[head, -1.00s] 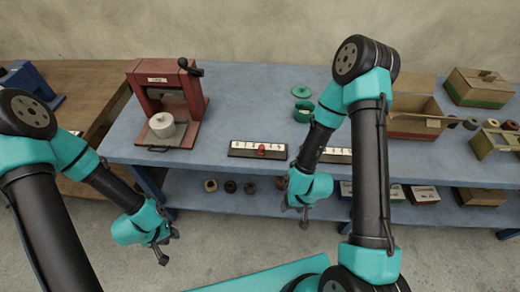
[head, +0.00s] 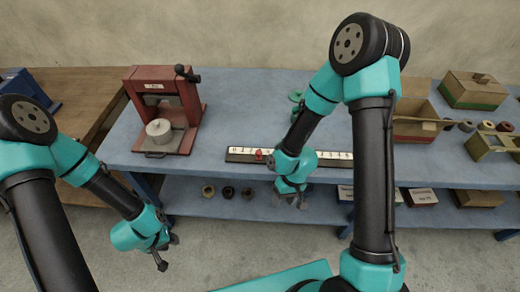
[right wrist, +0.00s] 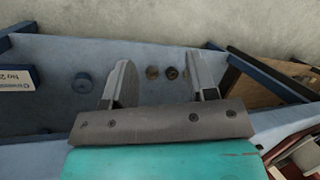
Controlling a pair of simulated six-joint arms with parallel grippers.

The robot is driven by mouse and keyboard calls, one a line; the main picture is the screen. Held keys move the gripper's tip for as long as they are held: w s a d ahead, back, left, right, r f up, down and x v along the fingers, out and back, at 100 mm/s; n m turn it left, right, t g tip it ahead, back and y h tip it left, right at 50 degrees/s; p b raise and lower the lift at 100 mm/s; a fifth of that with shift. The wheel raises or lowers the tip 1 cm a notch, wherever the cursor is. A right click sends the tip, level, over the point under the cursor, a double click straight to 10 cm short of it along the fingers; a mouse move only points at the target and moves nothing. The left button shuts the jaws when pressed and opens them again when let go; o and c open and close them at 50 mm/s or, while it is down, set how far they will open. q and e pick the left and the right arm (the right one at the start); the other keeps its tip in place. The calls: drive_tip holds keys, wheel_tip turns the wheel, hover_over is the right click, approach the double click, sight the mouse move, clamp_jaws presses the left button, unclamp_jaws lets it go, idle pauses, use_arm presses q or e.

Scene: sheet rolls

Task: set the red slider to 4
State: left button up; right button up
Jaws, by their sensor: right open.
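The red slider (head: 259,155) sits on a dark strip (head: 231,158) with a row of white number labels, near the front edge of the blue bench. It stands toward the left part of the strip; the exact number beside it is too small to read. My right arm covers the middle of the strip. My right gripper (head: 290,199) is open and empty, in front of the bench edge, below and right of the slider. The right wrist view shows its spread fingers (right wrist: 162,88) with nothing held. My left gripper (head: 167,253) hangs open and empty, low at the left.
A red press (head: 190,103) with a pale cylinder (head: 159,131) stands left on the bench. A green round container (head: 296,97) is partly behind my right arm. Cardboard boxes (head: 475,90) and an olive stand (head: 490,150) are at the right. Small rings (head: 228,192) lie on the lower shelf.

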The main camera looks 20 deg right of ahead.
drive_tip(key=w+a+r+n+h, duration=0.25)
drive_tip(key=w+r, duration=0.45)
drive_tip(key=r, duration=0.5)
wheel_tip(320, 180, up, 16)
drive_tip(key=n+t+h, duration=0.1)
drive_tip(key=n+t, duration=0.1)
hover_over(259, 152)
drive_tip(key=shift+w+f+m, duration=0.1)
drive_tip(key=shift+f+m, duration=0.15)
drive_tip(key=shift+f, duration=0.1)
wheel_tip(259, 152, down, 17)
drive_tip(key=shift+f, duration=0.15)
clamp_jaws()
